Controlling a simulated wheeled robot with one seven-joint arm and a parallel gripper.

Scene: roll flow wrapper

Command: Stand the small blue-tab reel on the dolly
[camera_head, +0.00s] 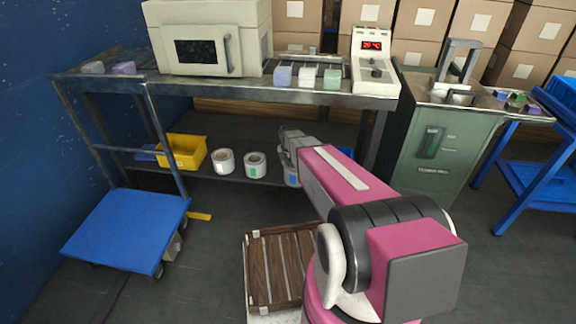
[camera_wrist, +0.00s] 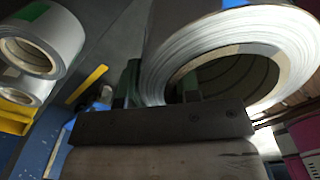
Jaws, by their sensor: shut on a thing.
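A white reel (camera_head: 291,180) with a blue patch is at my gripper (camera_head: 290,150), at the right end of the lower shelf; the arm partly hides it. In the wrist view the held reel (camera_wrist: 285,30) fills the upper right, its open core facing the camera. My gripper (camera_wrist: 162,88) is shut on its wall, one finger in the core and one outside. I cannot tell whether the reel touches the shelf. The dolly (camera_head: 128,228), a flat blue platform on wheels, stands empty on the floor at the left.
A green-tab reel (camera_head: 255,165) and another white reel (camera_head: 223,162) stand on the lower shelf (camera_head: 190,179), left of the held reel. A yellow bin (camera_head: 183,152) is further left. A slatted wooden pallet (camera_head: 272,268) lies in front. Floor between dolly and pallet is clear.

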